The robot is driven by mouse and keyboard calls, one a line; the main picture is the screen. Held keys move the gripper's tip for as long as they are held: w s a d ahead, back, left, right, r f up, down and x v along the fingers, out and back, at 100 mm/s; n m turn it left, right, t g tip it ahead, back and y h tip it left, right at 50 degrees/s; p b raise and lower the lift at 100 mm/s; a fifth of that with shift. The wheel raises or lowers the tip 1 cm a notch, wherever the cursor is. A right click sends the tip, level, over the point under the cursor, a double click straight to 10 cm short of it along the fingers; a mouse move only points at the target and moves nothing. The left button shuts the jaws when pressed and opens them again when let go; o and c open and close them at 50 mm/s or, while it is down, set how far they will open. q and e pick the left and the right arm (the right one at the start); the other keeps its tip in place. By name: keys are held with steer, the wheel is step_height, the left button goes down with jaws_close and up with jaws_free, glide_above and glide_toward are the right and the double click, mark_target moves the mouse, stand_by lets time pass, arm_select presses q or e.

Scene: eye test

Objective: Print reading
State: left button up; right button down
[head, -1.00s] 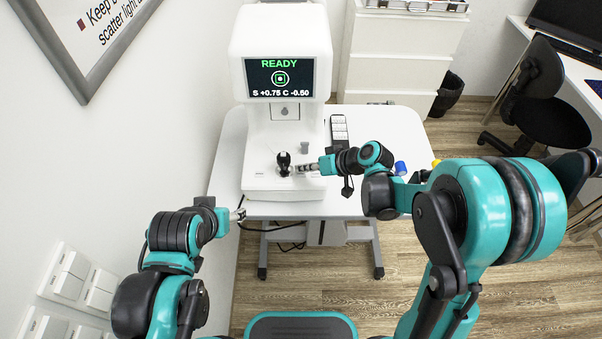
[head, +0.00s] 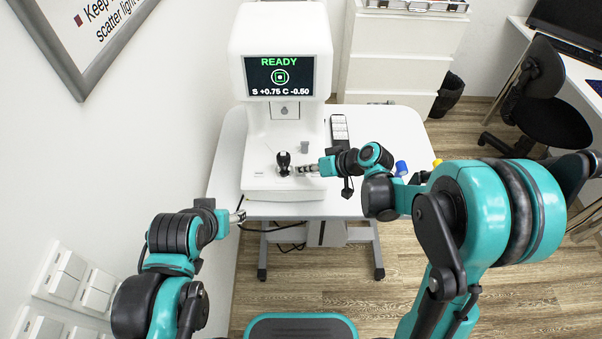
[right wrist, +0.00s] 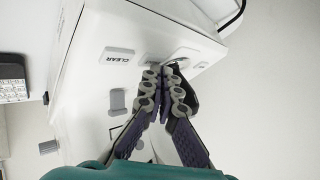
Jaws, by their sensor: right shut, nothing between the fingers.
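The white eye-test machine (head: 282,40) stands on the table. Its screen (head: 280,76) reads READY and S +0.75 C -0.50. A black joystick (head: 283,160) rises from its base. My right gripper (head: 304,169) is shut and empty, just right of the joystick over the base. In the right wrist view its fingertips (right wrist: 164,70) are close to the front panel, beside a button labelled CLEAR (right wrist: 117,55). The fingers partly hide another button; I cannot tell whether they touch it. No print label is readable. My left gripper (head: 238,215) is by the table's left front edge, too small to judge.
A blue item (head: 401,168) lies to the right. The white table (head: 396,127) is clear at its right rear. A black chair (head: 545,100) stands at far right.

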steer(key=shift+f, duration=0.3)
stand_by(0.5)
steer(key=shift+s+r+p, duration=0.1)
steer(key=shift+r+p, duration=0.25)
steer(key=shift+r, duration=0.45)
steer(key=r+p, duration=0.2)
steer(key=r, duration=0.1)
steer(key=r+p, duration=0.2)
steer(key=shift+s, duration=0.3)
steer(key=shift+f, duration=0.1)
stand_by(0.4)
